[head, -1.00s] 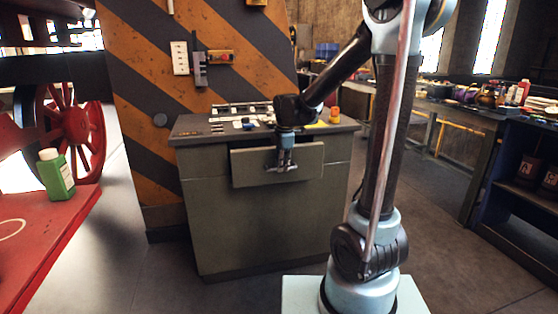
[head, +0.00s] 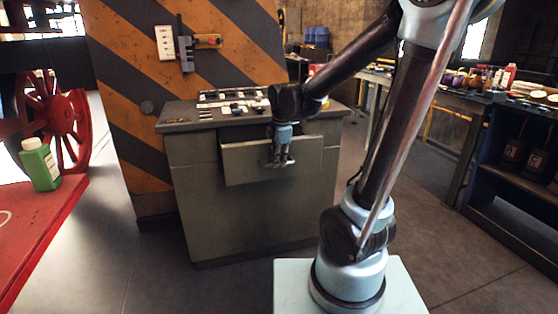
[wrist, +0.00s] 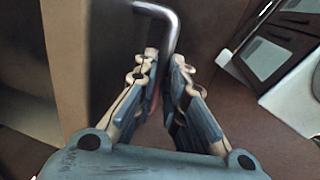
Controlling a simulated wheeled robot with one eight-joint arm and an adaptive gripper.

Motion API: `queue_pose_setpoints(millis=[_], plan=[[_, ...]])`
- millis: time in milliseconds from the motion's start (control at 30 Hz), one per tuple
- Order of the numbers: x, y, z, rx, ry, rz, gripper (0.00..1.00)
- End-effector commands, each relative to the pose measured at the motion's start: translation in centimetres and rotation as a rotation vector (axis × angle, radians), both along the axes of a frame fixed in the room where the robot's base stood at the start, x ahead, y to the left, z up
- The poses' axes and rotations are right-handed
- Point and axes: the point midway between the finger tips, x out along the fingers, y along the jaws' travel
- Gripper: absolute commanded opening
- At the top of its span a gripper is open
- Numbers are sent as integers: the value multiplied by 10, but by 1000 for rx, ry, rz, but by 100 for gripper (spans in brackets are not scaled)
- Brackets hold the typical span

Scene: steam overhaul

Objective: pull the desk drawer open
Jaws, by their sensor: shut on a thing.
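The grey-green desk (head: 230,225) stands in front of the striped panel. Its drawer (head: 245,162) sticks out from the desk front, partly open, with a dark gap showing above its front panel. My gripper (head: 280,163) is in front of the drawer's face, pointing down. In the wrist view the metal bar handle (wrist: 172,25) runs down between the fingers of my gripper (wrist: 163,62), and the fingers are shut on it. In the head view my gripper hides most of the handle. The drawer's inside cannot be seen.
Small parts lie on the desk top (head: 180,124). A green bottle (head: 40,165) stands on a red surface (head: 50,220) at left, near a red spoked wheel (head: 60,120). A dark shelf (head: 515,165) is at right. The floor before the desk is clear.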

Motion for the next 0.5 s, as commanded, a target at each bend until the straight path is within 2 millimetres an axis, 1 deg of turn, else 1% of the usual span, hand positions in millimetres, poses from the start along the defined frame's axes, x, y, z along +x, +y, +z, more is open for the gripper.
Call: queue_pose_setpoints(millis=[100,133,167,500], plan=[[1,0,1,-1,-1,0,0],[1,0,1,0,-1,0,16],[1,0,1,0,-1,0,20],[1,0,1,0,0,0,20]])
